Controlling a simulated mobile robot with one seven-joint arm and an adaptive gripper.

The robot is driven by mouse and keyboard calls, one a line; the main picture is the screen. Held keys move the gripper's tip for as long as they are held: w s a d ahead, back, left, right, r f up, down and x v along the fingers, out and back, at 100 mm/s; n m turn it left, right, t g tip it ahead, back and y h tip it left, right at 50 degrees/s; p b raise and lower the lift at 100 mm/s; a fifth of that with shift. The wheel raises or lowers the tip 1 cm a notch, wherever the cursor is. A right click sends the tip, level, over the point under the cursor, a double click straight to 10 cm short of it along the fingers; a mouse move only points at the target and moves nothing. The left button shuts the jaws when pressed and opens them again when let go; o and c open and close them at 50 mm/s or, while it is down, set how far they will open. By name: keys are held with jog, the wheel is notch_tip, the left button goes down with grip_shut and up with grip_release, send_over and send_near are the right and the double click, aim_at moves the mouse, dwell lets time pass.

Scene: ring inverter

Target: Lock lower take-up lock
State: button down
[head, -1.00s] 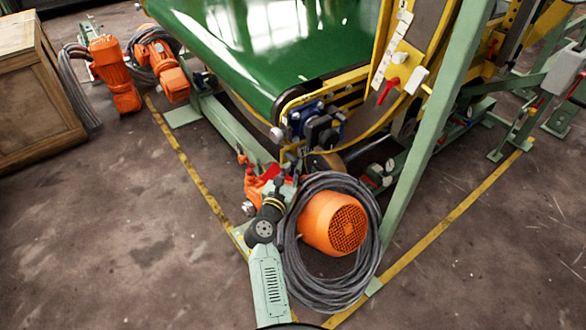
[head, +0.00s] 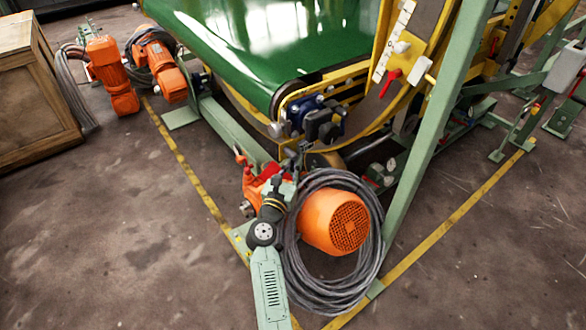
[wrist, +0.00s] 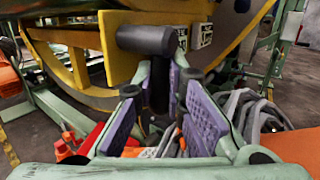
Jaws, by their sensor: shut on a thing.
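The lower take-up lock appears as a dark block with a black handle (head: 325,122), next to a blue part (head: 303,110), at the corner below the green belt. Which part is the lock itself is not labelled. In the wrist view a black cylinder (wrist: 146,39) sticks out in front of a yellow plate, with a dark upright bar (wrist: 157,85) below it. My gripper (wrist: 160,88), with purple pads, is around this bar and shut on it. In the head view my gripper (head: 296,156) is small and partly hidden below the dark block.
A coiled grey cable (head: 300,275) and an orange motor (head: 335,222) stand right of my arm. A green post (head: 425,150) slants up at right. Orange motors (head: 112,75) and a wooden crate (head: 35,105) stand at left. The left floor is clear.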

jog(key=c, duration=1.9)
grip_release()
jog(key=v, duration=1.2)
